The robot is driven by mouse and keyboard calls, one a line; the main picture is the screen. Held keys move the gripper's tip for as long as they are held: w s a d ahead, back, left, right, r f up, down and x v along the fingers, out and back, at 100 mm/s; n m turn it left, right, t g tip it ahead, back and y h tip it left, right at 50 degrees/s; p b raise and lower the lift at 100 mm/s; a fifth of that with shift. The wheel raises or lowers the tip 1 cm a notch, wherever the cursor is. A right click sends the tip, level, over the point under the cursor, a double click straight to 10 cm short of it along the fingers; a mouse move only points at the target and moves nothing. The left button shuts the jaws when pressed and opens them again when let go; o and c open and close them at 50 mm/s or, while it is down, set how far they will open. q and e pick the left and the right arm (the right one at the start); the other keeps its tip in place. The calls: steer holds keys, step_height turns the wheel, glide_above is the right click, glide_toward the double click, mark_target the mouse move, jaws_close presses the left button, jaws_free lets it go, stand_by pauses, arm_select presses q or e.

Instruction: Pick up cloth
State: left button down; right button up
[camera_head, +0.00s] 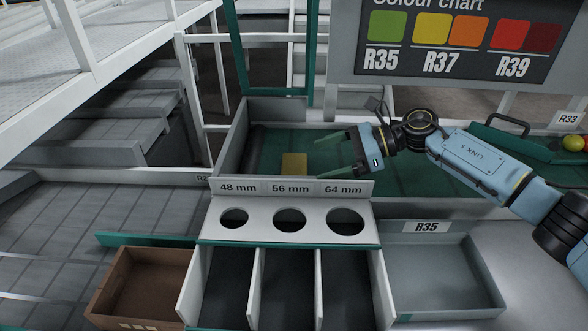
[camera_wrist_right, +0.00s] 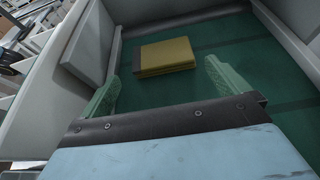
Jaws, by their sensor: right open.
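A yellow folded cloth (camera_head: 294,163) lies on the green belt (camera_head: 330,135) behind the sizing panel, near the belt's left end. In the right wrist view the cloth (camera_wrist_right: 166,57) lies flat ahead of the fingers, apart from them. My right gripper (camera_head: 332,154) is open and empty above the belt, to the right of the cloth. Its two green fingers show in the right wrist view (camera_wrist_right: 165,88) with a wide gap between them. My left gripper is in neither view.
The sizing panel (camera_head: 290,201) with holes marked 48, 56 and 64 mm stands in front of the belt. A brown box (camera_head: 119,282) sits at front left and a grey R35 tray (camera_head: 440,277) at front right. Low grey walls (camera_head: 232,143) bound the belt. Tomatoes (camera_head: 573,143) show far right.

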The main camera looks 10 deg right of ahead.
mark_target(300, 165)
steer(key=shift+w+x, duration=0.15)
steer(key=shift+x, duration=1.4)
steer(key=shift+w+x, duration=0.1)
steer(key=shift+x, duration=1.4)
steer(key=shift+r, duration=0.1)
steer(key=shift+c, duration=0.4)
steer(key=c, duration=0.7)
